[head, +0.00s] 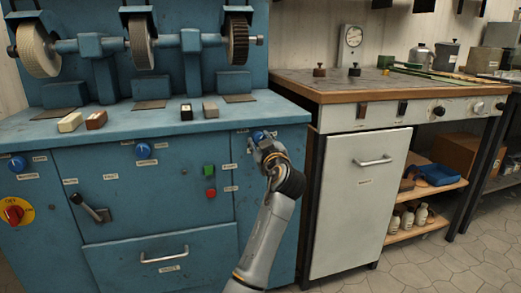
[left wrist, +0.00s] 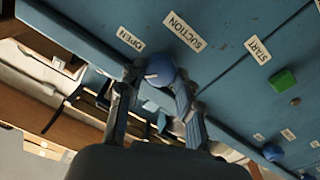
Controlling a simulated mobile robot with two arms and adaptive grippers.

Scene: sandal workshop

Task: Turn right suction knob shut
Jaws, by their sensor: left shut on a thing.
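The right suction knob (head: 257,135) is a round blue knob on the front of the blue machine (head: 225,150), near its right edge. My left gripper (head: 263,146) is at it, with the arm reaching up from below. In the left wrist view the blue knob (left wrist: 160,70) sits between the two fingers of my left gripper (left wrist: 158,82), which is shut on it. Labels "OPEN" (left wrist: 131,39) and "SUCTION" (left wrist: 185,31) are beside the knob. The knob's exact turn angle cannot be told. My right gripper is not in view.
Green (head: 208,170) and red (head: 210,193) buttons are left of my arm. Other blue knobs (head: 143,151) and a black lever (head: 90,209) are farther left. A white cabinet (head: 361,190) with a handle stands close on the right.

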